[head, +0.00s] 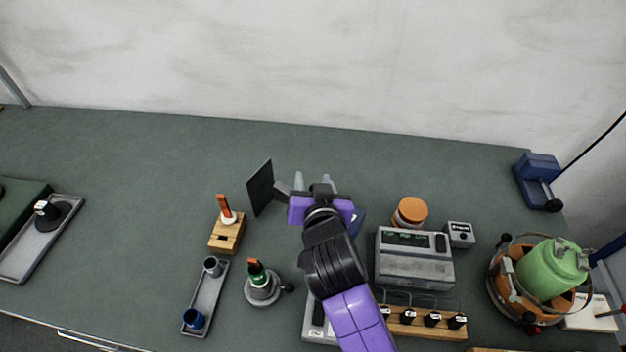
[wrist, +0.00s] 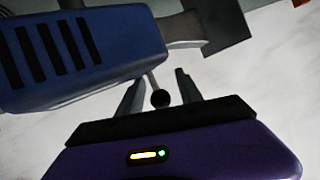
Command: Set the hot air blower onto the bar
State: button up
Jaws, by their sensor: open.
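The hot air blower appears to be the blue body with black vent slots (wrist: 80,48) at the upper left of the wrist view, with a grey neck (wrist: 190,30) and a dark flat plate (wrist: 224,25). In the head view the dark plate (head: 261,187) shows left of my gripper, and a bit of blue (head: 358,218) shows right of it; my arm hides the middle. My gripper (head: 313,180) is open, fingers apart, close beside the body. A thin rod with a black ball (wrist: 160,98) shows between the fingers, apparently untouched. I cannot identify the bar.
An orange-handled tool stands in a wooden block (head: 227,236) on the left, by a small tray (head: 205,300). A grey device (head: 413,262), an orange-lidded jar (head: 411,212) and a green canister (head: 552,268) stand right. The back of the bench (head: 180,150) is clear.

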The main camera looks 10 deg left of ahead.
jog(key=shift+c, duration=0.2)
grip_shut()
dwell(1.3)
